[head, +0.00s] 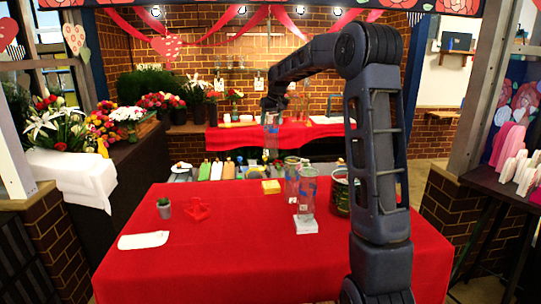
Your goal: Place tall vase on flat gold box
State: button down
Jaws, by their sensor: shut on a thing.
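My gripper (270,110) is in the air over the back part of the red table. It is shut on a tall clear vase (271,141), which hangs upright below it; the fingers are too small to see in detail. A flat gold box (271,187) lies on the red cloth near the table's back edge, below the held vase in the picture. A gap shows between the vase and the box.
Clear glasses with blue and red marks (306,196) (292,180) stand right of the box, by a white block (305,225). A dark green tin (341,192) is further right. The front is clear.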

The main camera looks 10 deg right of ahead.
aim_at(270, 149)
notch_tip(270, 149, down, 14)
dwell(0.6)
jog(key=shift+f, duration=0.1)
jog(key=shift+c, duration=2)
grip_release()
